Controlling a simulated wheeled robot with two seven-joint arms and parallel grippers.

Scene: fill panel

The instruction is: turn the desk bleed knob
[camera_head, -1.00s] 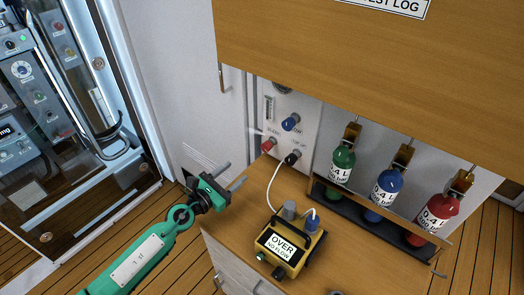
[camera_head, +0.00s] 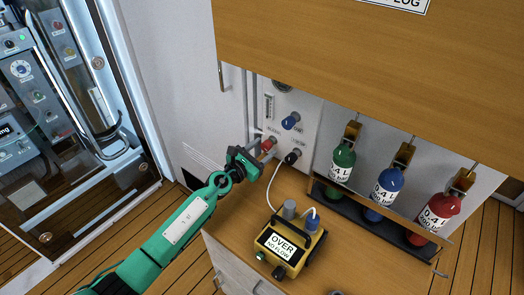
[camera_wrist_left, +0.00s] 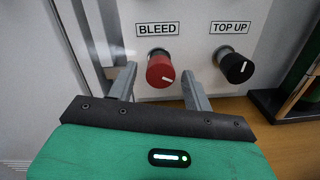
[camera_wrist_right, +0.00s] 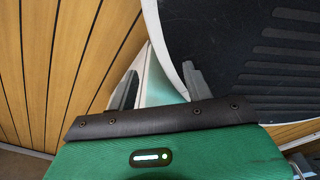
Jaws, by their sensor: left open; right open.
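My left gripper (camera_wrist_left: 158,82) is open, with one finger on each side of the red knob as seen from the wrist. In the head view my left gripper (camera_head: 263,150) is right at the knob. I cannot tell whether the fingers touch it. My right gripper (camera_wrist_right: 160,88) is open and empty, and is seen only in its wrist view.
A black TOP UP knob (camera_wrist_left: 236,67) is just right of the red one. A blue knob (camera_head: 291,121) is above. A yellow device (camera_head: 290,250) with a white hose stands on the wooden desk (camera_head: 350,262). Several bottles stand in a rack at right. A wooden cabinet (camera_head: 370,70) overhangs.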

